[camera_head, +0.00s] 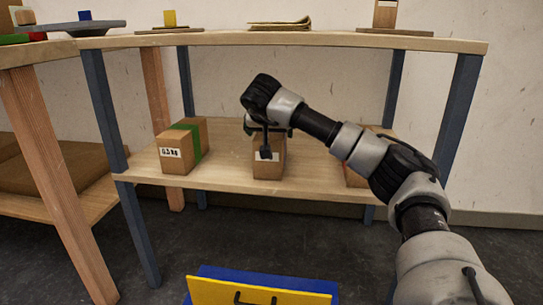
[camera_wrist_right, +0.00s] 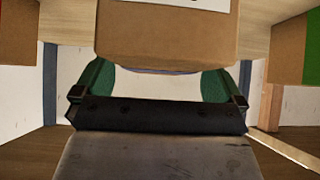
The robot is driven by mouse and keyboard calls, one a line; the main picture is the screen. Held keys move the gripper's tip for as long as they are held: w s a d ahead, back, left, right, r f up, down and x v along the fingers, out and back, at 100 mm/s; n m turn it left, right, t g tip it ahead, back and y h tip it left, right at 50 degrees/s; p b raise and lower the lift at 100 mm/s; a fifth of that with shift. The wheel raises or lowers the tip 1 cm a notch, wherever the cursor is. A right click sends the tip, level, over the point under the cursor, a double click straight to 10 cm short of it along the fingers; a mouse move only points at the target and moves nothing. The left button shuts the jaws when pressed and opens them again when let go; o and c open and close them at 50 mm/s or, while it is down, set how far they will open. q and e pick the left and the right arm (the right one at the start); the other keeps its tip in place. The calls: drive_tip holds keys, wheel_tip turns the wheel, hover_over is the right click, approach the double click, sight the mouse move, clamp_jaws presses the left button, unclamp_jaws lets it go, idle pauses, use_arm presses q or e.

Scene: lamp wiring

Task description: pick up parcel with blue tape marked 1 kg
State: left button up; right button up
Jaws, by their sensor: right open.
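In the right wrist view the parcel (camera_wrist_right: 166,42) lies in line with the gap between the two open green fingers (camera_wrist_right: 158,84). Part of a white label shows at the top edge, its text unreadable. A thin bluish line shows along the box's lower edge; I cannot tell if it is tape. I cannot tell whether the fingers touch the box. My left gripper is not in view.
A green-taped parcel (camera_head: 183,145) stands left on the lower shelf (camera_head: 225,179); a red-marked parcel (camera_head: 354,177) stands right, partly behind my arm. The upper shelf (camera_head: 330,39) is above the gripper. A yellow and blue object (camera_head: 260,290) is low in front.

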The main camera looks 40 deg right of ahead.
drive_tip(key=shift+b+x, duration=0.75)
drive_tip(key=shift+x, duration=0.65)
drive_tip(key=c, duration=1.4)
drive_tip(key=shift+r, duration=0.15)
drive_tip(key=shift+c, duration=0.6)
drive_tip(key=shift+r, duration=0.1)
